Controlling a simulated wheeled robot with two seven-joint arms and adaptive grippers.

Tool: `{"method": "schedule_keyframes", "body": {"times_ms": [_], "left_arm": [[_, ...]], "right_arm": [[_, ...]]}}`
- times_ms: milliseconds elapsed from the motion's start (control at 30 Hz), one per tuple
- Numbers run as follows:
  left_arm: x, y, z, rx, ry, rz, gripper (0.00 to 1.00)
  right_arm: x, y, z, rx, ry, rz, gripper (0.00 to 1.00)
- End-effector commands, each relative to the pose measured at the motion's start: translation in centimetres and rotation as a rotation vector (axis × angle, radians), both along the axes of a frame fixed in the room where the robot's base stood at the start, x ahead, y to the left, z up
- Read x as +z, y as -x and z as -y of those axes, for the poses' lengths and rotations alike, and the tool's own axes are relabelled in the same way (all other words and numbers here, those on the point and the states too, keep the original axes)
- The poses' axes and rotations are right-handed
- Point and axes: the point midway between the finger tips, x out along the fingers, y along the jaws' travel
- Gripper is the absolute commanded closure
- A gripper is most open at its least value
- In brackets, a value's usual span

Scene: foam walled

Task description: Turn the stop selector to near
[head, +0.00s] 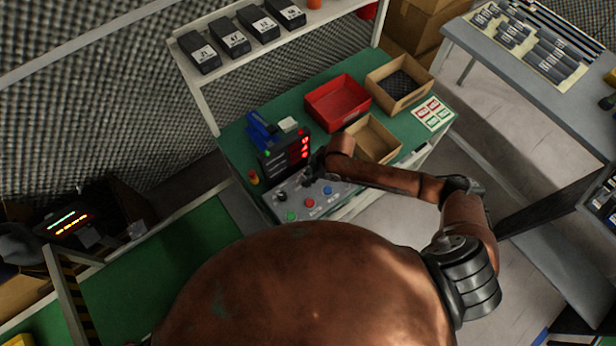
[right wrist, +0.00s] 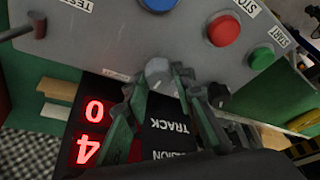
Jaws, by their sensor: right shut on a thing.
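The grey control panel (head: 322,204) lies on the green bench, with several buttons and knobs. In the right wrist view a grey round knob (right wrist: 158,70), which I take as the stop selector, sits at the panel's edge between my right fingertips. My right gripper (right wrist: 162,82) is shut on this knob; in the head view the gripper (head: 310,174) is at the panel's back edge. The knob's pointer direction and its position labels cannot be read, partly hidden by the fingers. My left gripper is not in view.
A display (right wrist: 92,132) with red digits stands close behind the panel. Blue (head: 327,190), red (head: 310,203) and green (head: 291,216) buttons lie in front. A dark knob (right wrist: 218,95) is beside my right finger. A red bin (head: 338,101) and cardboard boxes stand farther back.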

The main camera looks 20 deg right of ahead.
Motion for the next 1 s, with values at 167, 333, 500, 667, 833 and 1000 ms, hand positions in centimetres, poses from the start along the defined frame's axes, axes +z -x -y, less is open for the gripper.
{"method": "schedule_keyframes", "body": {"times_ms": [167, 333, 500, 667, 833, 1000], "left_arm": [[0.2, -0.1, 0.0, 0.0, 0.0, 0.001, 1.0], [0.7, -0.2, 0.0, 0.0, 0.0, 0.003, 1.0], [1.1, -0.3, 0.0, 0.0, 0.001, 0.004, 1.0], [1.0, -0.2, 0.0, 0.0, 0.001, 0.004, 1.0], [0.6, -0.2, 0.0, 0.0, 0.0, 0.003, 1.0], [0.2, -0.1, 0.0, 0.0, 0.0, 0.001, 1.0]], "right_arm": [[0.1, 0.0, 0.1, 0.027, 0.001, 0.0, 1.0], [0.2, -0.1, 0.1, 0.105, 0.002, -0.001, 1.0], [0.2, -0.3, 0.1, 0.231, 0.002, 0.001, 1.0], [0.1, -0.4, 0.1, 0.37, 0.001, 0.001, 1.0], [0.0, -0.5, 0.0, 0.508, -0.001, 0.001, 1.0], [0.0, -0.5, 0.0, 0.626, 0.0, 0.001, 1.0]]}}
